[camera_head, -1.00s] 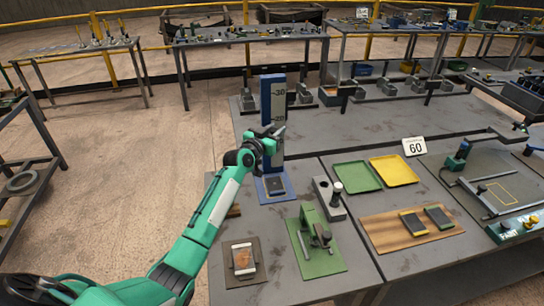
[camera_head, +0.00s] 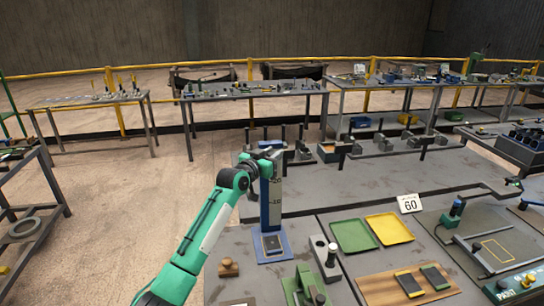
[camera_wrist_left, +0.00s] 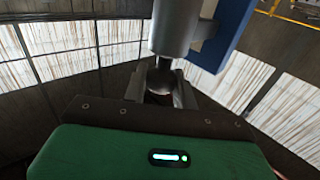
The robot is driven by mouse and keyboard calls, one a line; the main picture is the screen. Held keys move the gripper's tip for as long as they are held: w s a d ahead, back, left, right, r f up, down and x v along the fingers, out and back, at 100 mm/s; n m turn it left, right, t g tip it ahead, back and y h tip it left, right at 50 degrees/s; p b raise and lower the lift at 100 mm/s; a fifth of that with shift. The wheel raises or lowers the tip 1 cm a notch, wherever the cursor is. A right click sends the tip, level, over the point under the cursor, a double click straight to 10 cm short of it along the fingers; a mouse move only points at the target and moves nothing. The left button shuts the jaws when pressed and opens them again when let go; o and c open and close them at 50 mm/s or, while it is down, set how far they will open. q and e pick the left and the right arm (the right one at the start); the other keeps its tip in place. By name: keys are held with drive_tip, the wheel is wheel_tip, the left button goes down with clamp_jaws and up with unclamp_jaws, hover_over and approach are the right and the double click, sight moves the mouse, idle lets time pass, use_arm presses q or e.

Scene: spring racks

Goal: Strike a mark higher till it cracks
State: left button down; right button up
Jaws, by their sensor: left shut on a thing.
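The blue drop tower (camera_head: 264,205) stands upright on a blue base plate (camera_head: 287,251), with a pale scale (camera_head: 277,195) showing 10 and 20. A dark grey flat piece (camera_head: 271,243) lies at its foot. My left gripper (camera_head: 268,160) is near the tower's top, above the 20 mark. In the left wrist view its fingers (camera_wrist_left: 161,88) are shut on the rounded grey end of a metal cylinder, the weight (camera_wrist_left: 175,30), beside the blue tower (camera_wrist_left: 222,35). The scale's top is hidden behind the gripper. My right gripper is not in view.
A sign reading 60 (camera_head: 410,204) stands behind a green tray (camera_head: 353,236) and a yellow tray (camera_head: 390,229). Two dark pads lie on a wooden board (camera_head: 385,290). A grey block with a post (camera_head: 325,258) and a wooden knob (camera_head: 228,267) sit near the tower's base.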

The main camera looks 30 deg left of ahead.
use_arm(q)
drive_tip(key=c, duration=1.1)
unclamp_jaws()
drive_tip(key=shift+c, duration=0.2)
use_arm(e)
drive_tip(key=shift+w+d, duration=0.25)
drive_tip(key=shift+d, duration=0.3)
use_arm(q)
drive_tip(key=shift+f, duration=0.1)
drive_tip(key=s+a+b, duration=0.2)
drive_tip(key=s+b, duration=0.3)
drive_tip(key=s, duration=0.8)
drive_tip(key=shift+s, duration=0.3)
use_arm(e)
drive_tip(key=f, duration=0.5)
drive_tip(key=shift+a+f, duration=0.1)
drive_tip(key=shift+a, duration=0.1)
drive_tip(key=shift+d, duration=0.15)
